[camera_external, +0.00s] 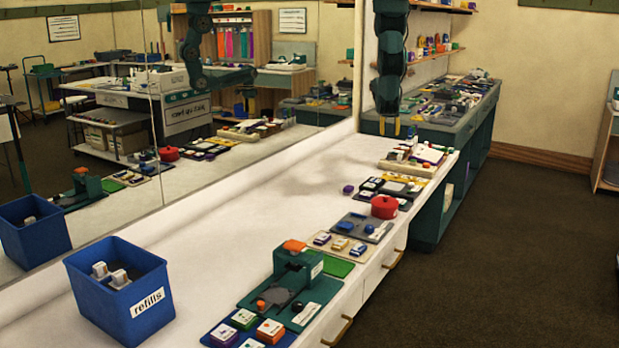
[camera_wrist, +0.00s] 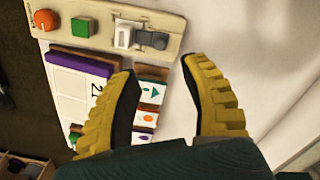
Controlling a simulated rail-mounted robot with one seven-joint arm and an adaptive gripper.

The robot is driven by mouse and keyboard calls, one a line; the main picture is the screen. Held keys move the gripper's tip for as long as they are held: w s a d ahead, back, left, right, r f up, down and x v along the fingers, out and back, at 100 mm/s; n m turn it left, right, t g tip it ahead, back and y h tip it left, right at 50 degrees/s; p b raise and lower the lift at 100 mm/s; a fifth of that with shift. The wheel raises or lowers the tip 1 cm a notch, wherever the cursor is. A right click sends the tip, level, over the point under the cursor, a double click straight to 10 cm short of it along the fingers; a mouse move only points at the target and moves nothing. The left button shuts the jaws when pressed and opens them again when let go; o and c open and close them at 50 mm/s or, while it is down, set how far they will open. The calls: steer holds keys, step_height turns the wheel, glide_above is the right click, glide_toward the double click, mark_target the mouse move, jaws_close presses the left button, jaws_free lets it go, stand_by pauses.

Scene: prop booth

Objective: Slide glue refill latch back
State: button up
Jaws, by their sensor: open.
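My gripper (camera_external: 397,128) hangs in the air above the far part of the white counter, fingers pointing down. In the wrist view its yellow fingers (camera_wrist: 160,72) are apart with nothing held between them. Past the fingertips is a beige board (camera_wrist: 185,24) carrying a white upright piece (camera_wrist: 124,34) beside a dark grey piece (camera_wrist: 152,39); I cannot tell whether either is the latch. The blue bin marked "refills" (camera_external: 128,301) stands at the near left of the counter, holding two white and grey pieces (camera_external: 110,275). No latch is clearly identifiable.
A green press-like fixture with an orange top (camera_external: 293,262) stands near the front edge. A red pot (camera_external: 384,206) and several small trays line that edge. The counter's middle (camera_external: 250,205) is clear. A mirror wall (camera_external: 250,150) runs along its back.

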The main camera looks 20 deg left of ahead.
step_height(320, 180, down, 11)
steer(key=shift+w+d+b, duration=0.1)
steer(key=shift+w+b, duration=0.05)
steer(key=shift+b, duration=0.6)
steer(key=shift+o, duration=0.2)
jaws_close()
